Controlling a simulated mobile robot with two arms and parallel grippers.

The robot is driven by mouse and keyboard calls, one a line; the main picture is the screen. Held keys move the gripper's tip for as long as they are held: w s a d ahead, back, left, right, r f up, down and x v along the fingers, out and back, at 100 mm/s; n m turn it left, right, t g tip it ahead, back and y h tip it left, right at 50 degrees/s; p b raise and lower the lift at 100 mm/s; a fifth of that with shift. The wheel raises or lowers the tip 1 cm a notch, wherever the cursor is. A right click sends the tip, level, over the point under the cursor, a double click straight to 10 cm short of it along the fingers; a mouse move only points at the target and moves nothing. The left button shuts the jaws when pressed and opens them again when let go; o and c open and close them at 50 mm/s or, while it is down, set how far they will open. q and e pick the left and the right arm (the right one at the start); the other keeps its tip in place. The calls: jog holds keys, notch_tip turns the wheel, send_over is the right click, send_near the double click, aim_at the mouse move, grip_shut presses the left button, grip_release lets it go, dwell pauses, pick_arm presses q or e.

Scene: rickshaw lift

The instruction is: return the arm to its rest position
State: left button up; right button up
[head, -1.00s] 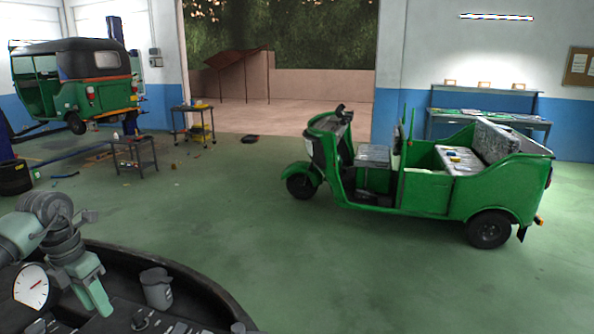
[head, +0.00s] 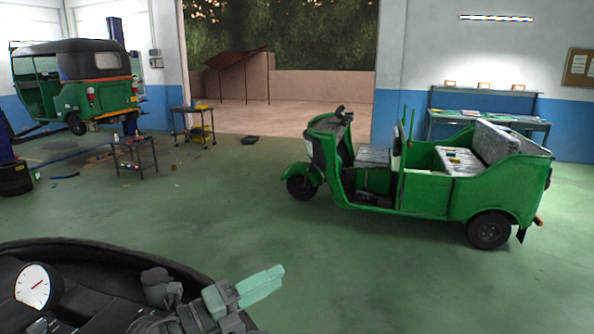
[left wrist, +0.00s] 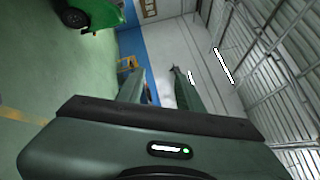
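My left gripper (head: 262,285) shows at the bottom centre of the head view, over the front edge of my dark console, its pale green fingers pointing right and slightly up. My right gripper is in neither view.
A green three-wheeler (head: 425,190) stands on the floor at right. Another green rickshaw (head: 85,95) is raised on a lift at far left. Small carts (head: 135,150) stand near it. A workbench (head: 485,120) is at the back right. The middle floor is clear.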

pick_arm(q)
jog(key=s+a+f+n+t+y, duration=0.25)
jog(key=a+f+n+y, duration=0.45)
jog(key=n, duration=0.6)
jog(key=s+a+f+n+t+y, duration=0.25)
jog(key=a+f+n+y, duration=0.4)
jog(key=n, duration=0.65)
jog(key=s+a+f+n+g+y, duration=0.15)
jog(key=s+f+g, duration=0.3)
jog(key=s, duration=0.45)
jog(key=s+f+n+g, duration=0.3)
jog(key=s+f+g, duration=0.15)
jog(key=s, duration=0.55)
jog(key=s+f+n+g+y, duration=0.1)
jog(key=s+f+n+g, duration=0.15)
jog(key=s+f, duration=0.45)
notch_tip(320, 180, down, 28)
jog(key=s+m+g+b, duration=0.1)
jog(key=s+g+b, duration=0.1)
jog(key=b, duration=0.4)
jog(key=s+a+f+b, duration=0.1)
jog(key=s+f+b, duration=0.1)
jog(key=s+f, duration=0.7)
jog(key=s+a+f+g+b, duration=0.1)
jog(key=s+a+f+b, duration=0.1)
jog(key=s+f, duration=0.6)
notch_tip(320, 180, down, 7)
jog(key=shift+s+r+b, duration=0.1)
jog(key=shift+s+b, duration=0.3)
jog(key=shift+b, duration=0.35)
